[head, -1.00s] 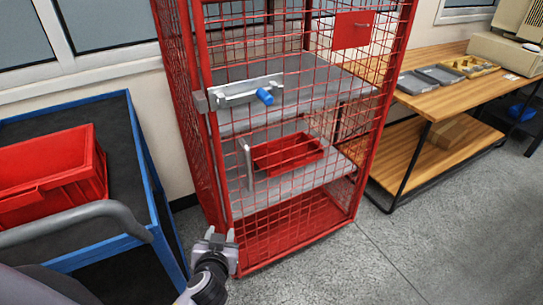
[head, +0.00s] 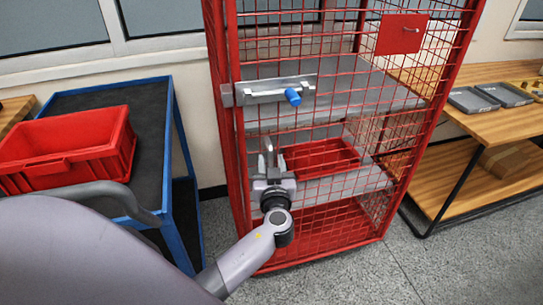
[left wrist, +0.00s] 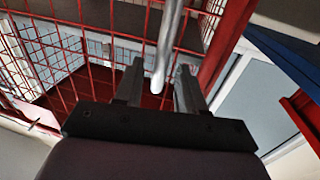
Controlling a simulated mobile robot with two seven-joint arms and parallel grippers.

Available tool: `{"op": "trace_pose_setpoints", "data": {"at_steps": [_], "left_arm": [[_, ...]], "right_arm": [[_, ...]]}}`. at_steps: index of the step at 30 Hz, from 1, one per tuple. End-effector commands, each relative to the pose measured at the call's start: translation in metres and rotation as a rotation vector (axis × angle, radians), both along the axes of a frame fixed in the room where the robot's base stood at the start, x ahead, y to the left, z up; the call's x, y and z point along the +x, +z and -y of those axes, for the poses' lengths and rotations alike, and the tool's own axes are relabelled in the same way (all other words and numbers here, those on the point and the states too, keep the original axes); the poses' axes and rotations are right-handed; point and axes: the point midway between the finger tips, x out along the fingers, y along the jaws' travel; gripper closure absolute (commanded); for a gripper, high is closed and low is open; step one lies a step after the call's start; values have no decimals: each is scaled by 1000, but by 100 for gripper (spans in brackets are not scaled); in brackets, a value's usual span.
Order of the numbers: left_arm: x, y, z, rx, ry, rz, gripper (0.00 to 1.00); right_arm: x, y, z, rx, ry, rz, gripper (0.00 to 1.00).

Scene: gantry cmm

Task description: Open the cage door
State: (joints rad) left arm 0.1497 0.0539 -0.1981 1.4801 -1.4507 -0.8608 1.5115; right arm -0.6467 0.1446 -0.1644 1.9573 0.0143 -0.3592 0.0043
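The red wire-mesh cage door (head: 330,120) looks closed in its frame. A steel slide latch (head: 270,90) with a blue knob (head: 292,97) lies across the door's left edge. A grey vertical bar handle (head: 268,146) is below the latch. My left gripper (head: 271,164) is at this handle's lower part. In the left wrist view the handle (left wrist: 169,40) runs down between the open fingers (left wrist: 159,88), with a visible gap on each side. I cannot tell how deep it sits between them. My right gripper is not in view.
Inside the cage, a red tray (head: 322,158) lies on a grey shelf (head: 345,185). A blue-framed cart (head: 150,100) with a red crate (head: 70,150) stands left. A wooden bench (head: 500,125) stands right. The floor (head: 350,280) in front is clear.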

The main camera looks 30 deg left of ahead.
Motion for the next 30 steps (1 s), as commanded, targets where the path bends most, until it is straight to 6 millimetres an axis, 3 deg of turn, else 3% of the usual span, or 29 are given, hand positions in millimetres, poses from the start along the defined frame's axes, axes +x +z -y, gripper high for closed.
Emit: {"op": "trace_pose_setpoints", "data": {"at_steps": [6,17,20,21,30], "left_arm": [[16,1,-13,1,1,0,60],[20,-1,-16,-1,0,-1,60],[20,0,-16,0,0,-1,86],[20,0,-16,0,0,-1,100],[19,-1,-16,-1,2,-1,100]], "right_arm": [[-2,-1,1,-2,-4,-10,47],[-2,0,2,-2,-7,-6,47],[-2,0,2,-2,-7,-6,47],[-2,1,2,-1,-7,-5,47],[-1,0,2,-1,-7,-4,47]]}}
